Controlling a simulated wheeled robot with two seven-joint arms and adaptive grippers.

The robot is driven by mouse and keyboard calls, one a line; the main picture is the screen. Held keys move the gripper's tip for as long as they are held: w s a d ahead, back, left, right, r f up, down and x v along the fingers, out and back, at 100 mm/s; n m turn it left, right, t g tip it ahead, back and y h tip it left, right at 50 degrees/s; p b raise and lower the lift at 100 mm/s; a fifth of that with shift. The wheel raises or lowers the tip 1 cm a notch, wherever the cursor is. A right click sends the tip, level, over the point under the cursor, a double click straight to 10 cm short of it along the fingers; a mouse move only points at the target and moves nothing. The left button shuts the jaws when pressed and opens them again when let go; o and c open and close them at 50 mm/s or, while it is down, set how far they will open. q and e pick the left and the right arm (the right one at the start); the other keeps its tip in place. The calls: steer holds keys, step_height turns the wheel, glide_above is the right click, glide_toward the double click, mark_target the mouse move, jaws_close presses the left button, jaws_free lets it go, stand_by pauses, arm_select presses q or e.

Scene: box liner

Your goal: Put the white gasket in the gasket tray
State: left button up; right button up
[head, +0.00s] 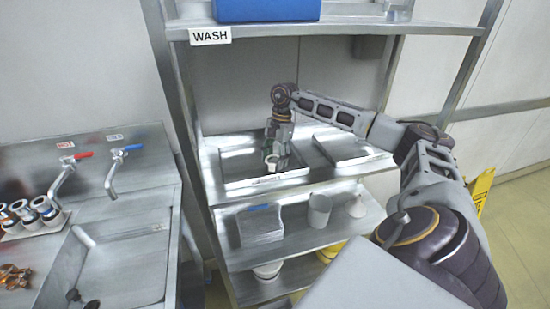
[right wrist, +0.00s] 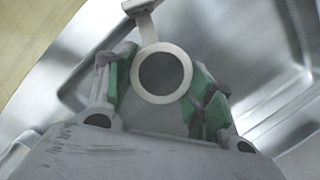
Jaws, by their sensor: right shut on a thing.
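My right gripper (head: 275,150) points down over the left of two shallow metal trays on the middle shelf. In the right wrist view, the gripper (right wrist: 160,92) is shut, its green-padded fingers on either side of a pale ring with a tab, the white gasket (right wrist: 146,30). The gasket also shows as a small white ring below the fingers in the head view (head: 272,163). The left tray (head: 235,186) has a small label on its front edge, too small to read. I cannot tell whether the gasket touches the tray floor. My left gripper is not in view.
A second metal tray (head: 345,148) lies to the right. The upper shelf, with a WASH sign (head: 210,36) and a blue bin (head: 267,10), is above my arm. A lower shelf holds a clear box (head: 260,226) and a grey cup (head: 319,211). A sink (head: 120,262) stands left.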

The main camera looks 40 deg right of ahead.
steer(key=shift+f+b, duration=0.4)
steer(key=shift+f, duration=0.1)
steer(key=o, duration=1)
steer(key=shift+r, duration=0.25)
steer(key=shift+r+p, duration=0.4)
steer(key=shift+p, duration=0.1)
steer(key=shift+b+v, duration=0.7)
steer(key=shift+v, duration=5.2)
steer(key=shift+s, duration=0.1)
